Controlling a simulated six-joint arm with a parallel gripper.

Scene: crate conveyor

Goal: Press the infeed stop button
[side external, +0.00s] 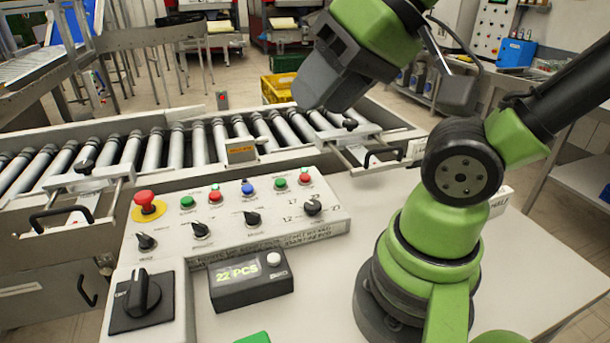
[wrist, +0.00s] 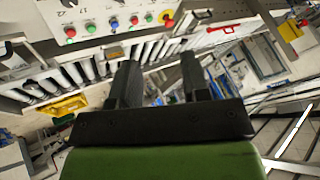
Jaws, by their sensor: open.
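The control panel (side external: 165,237) carries a row of small buttons: green (side external: 187,202), red (side external: 215,196), blue (side external: 248,187), green (side external: 280,184) and red (side external: 305,179). Their labels are too small to read, so I cannot tell which red one is the infeed stop. In the wrist view the row appears reversed, with one red button (wrist: 70,32) at the left and the other (wrist: 133,20) near the mushroom button. My gripper (wrist: 159,62) is open, its two dark fingers apart with nothing between them. In the side view it is raised above the conveyor, behind the panel, clear of the buttons.
A red mushroom button (side external: 148,201) on a yellow base stands at the panel's left end. Black knobs (side external: 252,218) sit in front of the buttons. A counter box (side external: 250,281) and a rotary switch (side external: 142,298) stand nearer. The roller conveyor (side external: 200,145) runs behind, without crates in view.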

